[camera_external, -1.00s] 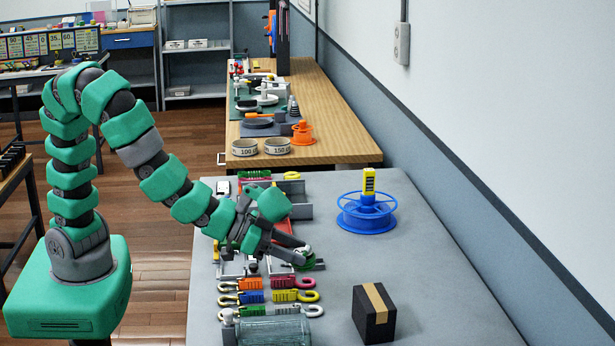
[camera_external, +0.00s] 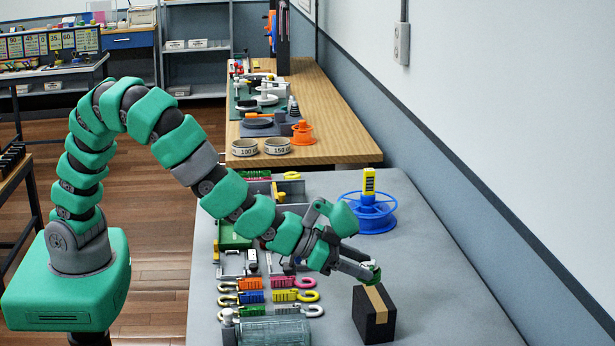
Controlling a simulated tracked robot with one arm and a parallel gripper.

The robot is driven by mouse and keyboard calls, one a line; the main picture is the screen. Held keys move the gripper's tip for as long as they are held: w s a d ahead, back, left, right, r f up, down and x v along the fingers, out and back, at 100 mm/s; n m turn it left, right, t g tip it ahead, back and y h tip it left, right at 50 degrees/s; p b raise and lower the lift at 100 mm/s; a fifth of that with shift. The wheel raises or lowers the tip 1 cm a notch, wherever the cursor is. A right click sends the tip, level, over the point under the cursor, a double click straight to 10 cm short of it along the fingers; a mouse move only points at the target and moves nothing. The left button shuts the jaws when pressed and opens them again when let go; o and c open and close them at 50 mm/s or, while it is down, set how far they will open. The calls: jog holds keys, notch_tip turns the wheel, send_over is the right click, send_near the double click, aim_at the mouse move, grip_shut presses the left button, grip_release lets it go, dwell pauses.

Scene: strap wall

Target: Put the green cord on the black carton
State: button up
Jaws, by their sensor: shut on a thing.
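The black carton (camera_external: 362,322) stands upright on the grey table, with a tan tape strip over its top and front. My gripper (camera_external: 370,273) is shut on the green cord (camera_external: 376,281), a small green coil mostly hidden by the fingers. It holds the cord close above the back part of the carton's top. I cannot tell whether the cord touches the carton.
A blue reel (camera_external: 352,214) with a yellow block stands behind my gripper. Several coloured hooks (camera_external: 296,295) and a clear ribbed cylinder (camera_external: 273,331) lie left of the carton. The table right of the carton is clear.

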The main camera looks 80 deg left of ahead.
aim_at(365, 281)
jog(key=shift+w+d+f, duration=0.1)
jog(key=shift+w+d, duration=0.1)
jog(key=shift+w, duration=0.25)
jog(key=shift+w+d+f, duration=0.1)
jog(key=shift+w+d, duration=0.05)
jog(key=shift+w, duration=0.25)
jog(key=shift+f, duration=1.7)
jog(key=shift+f, duration=0.1)
jog(key=o, duration=1)
jog(key=shift+c, duration=0.2)
jog(key=v, duration=1.2)
